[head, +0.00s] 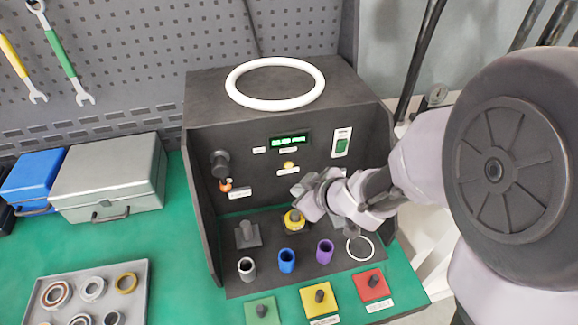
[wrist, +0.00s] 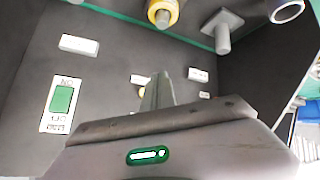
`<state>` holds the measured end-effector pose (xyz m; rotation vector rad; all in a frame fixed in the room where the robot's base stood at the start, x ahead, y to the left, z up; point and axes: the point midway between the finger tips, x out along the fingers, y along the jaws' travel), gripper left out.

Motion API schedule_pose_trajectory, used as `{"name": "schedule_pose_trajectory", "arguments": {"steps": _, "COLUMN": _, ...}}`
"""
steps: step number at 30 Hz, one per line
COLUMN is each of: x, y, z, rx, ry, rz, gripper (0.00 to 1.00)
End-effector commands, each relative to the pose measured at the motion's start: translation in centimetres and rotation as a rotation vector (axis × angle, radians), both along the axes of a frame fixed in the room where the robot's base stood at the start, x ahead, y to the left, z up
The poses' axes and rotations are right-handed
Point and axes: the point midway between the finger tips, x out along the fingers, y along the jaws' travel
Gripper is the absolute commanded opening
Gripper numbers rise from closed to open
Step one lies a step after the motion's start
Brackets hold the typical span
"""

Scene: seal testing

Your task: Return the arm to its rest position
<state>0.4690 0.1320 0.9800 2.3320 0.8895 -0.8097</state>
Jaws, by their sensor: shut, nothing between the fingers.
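My arm reaches in from the right in the head view. My gripper (head: 301,188) is shut and empty, in the air in front of the dark test machine (head: 345,85), just above and beside the yellow piece (head: 293,222). In the wrist view the closed fingers of my gripper (wrist: 157,92) point toward the machine's front panel, seen upside down. The yellow piece (wrist: 163,12) and a grey post on a square base (wrist: 222,32) show at the top of that view, apart from the fingers.
Grey, blue (head: 287,260) and purple (head: 325,251) sleeves and a white ring (head: 360,248) stand or lie below my gripper. Green, yellow and red (head: 371,285) button plates are in front. A bearing tray (head: 142,290) and cases (head: 110,175) are left. Green table (head: 185,230) between is clear.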

Motion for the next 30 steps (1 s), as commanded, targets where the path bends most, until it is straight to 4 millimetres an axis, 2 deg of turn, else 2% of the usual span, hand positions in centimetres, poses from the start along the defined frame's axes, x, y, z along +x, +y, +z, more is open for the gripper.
{"name": "schedule_pose_trajectory", "arguments": {"steps": 18, "x": 0.1, "y": -0.1, "z": 0.1, "rx": -0.002, "ry": -0.001, "rz": -0.007, "gripper": 0.0}}
{"name": "schedule_pose_trajectory", "arguments": {"steps": 20, "x": 0.3, "y": -1.3, "z": 1.1, "rx": -0.01, "ry": -0.008, "rz": -0.062, "gripper": 0.0}}
{"name": "schedule_pose_trajectory", "arguments": {"steps": 23, "x": 0.0, "y": -6.7, "z": 5.5, "rx": -0.021, "ry": -0.009, "rz": -0.333, "gripper": 0.0}}
{"name": "schedule_pose_trajectory", "arguments": {"steps": 24, "x": -1.5, "y": -9.5, "z": 7.7, "rx": -0.003, "ry": 0.013, "rz": -0.488, "gripper": 0.0}}
{"name": "schedule_pose_trajectory", "arguments": {"steps": 25, "x": -3.3, "y": -11.4, "z": 9.1, "rx": 0.025, "ry": 0.044, "rz": -0.607, "gripper": 0.0}}
{"name": "schedule_pose_trajectory", "arguments": {"steps": 26, "x": -5.3, "y": -12.8, "z": 10.2, "rx": 0.064, "ry": 0.084, "rz": -0.715, "gripper": 0.0}}
{"name": "schedule_pose_trajectory", "arguments": {"steps": 27, "x": -8.4, "y": -13.7, "z": 11.1, "rx": 0.127, "ry": 0.15, "rz": -0.835, "gripper": 0.0}}
{"name": "schedule_pose_trajectory", "arguments": {"steps": 29, "x": -12.8, "y": -13.6, "z": 12.0, "rx": 0.238, "ry": 0.259, "rz": -0.963, "gripper": 0.0}}
{"name": "schedule_pose_trajectory", "arguments": {"steps": 30, "x": -15.3, "y": -12.8, "z": 12.3, "rx": 0.309, "ry": 0.331, "rz": -1.013, "gripper": 0.0}}
